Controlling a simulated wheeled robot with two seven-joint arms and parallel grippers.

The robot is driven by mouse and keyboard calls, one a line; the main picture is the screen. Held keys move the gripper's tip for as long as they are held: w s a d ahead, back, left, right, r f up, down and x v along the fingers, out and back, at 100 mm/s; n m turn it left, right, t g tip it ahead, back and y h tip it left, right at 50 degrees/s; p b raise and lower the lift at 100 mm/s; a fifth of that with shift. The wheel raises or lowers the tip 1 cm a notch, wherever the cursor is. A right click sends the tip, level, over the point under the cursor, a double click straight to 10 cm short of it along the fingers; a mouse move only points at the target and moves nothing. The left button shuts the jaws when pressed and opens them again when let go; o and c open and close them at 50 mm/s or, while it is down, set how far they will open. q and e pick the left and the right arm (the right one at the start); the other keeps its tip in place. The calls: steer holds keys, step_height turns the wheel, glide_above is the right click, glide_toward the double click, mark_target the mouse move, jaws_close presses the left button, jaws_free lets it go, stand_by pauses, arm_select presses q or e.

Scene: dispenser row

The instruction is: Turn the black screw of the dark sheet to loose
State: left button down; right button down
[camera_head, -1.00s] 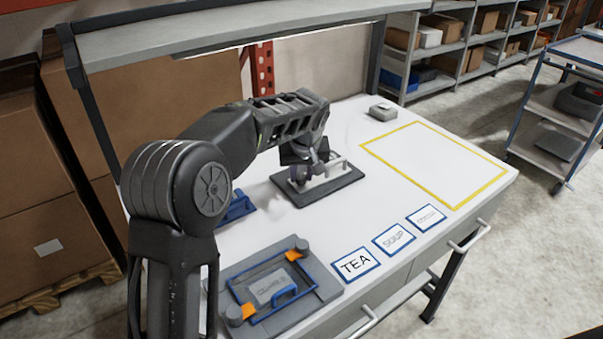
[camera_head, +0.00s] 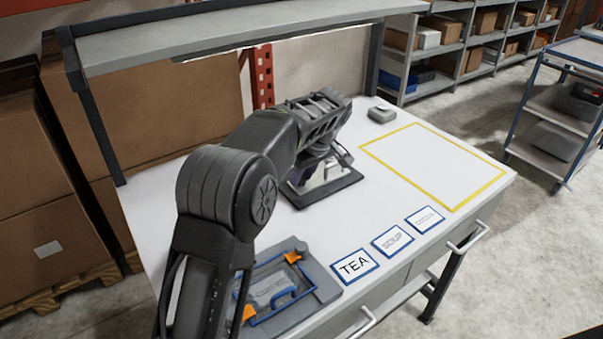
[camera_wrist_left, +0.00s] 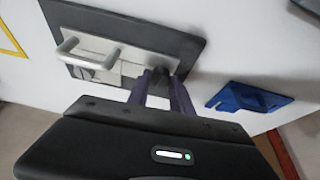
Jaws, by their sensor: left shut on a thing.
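The dark sheet (camera_head: 345,186) lies flat on the white bench, partly hidden by my left arm in the head view. In the left wrist view the sheet (camera_wrist_left: 188,44) carries a pale metal plate with a raised handle (camera_wrist_left: 80,50). My left gripper (camera_head: 318,178) is over the sheet. In the left wrist view its two fingers (camera_wrist_left: 160,82) point at the sheet near the plate's end and are shut on the black screw, which is mostly hidden between them. How far the screw is turned cannot be told. My right gripper is not in view.
A blue part (camera_wrist_left: 250,98) lies beside the sheet in the left wrist view. A grey tray with a blue frame (camera_head: 325,285) is at the bench front. Label cards (camera_head: 356,266) and a yellow outlined area (camera_head: 432,165) lie to the right. A small grey box (camera_head: 381,113) stands behind.

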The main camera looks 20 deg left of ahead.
arm_select(q)
steer(key=shift+n+g+p, duration=0.4)
steer(key=shift+n+p, duration=0.05)
steer(key=shift+n, duration=0.75)
steer(key=shift+f, duration=0.1)
steer(key=c, duration=1.1)
jaws_free()
steer(key=shift+w, duration=0.1)
steer(key=v, duration=0.8)
steer(key=shift+d+f, duration=0.1)
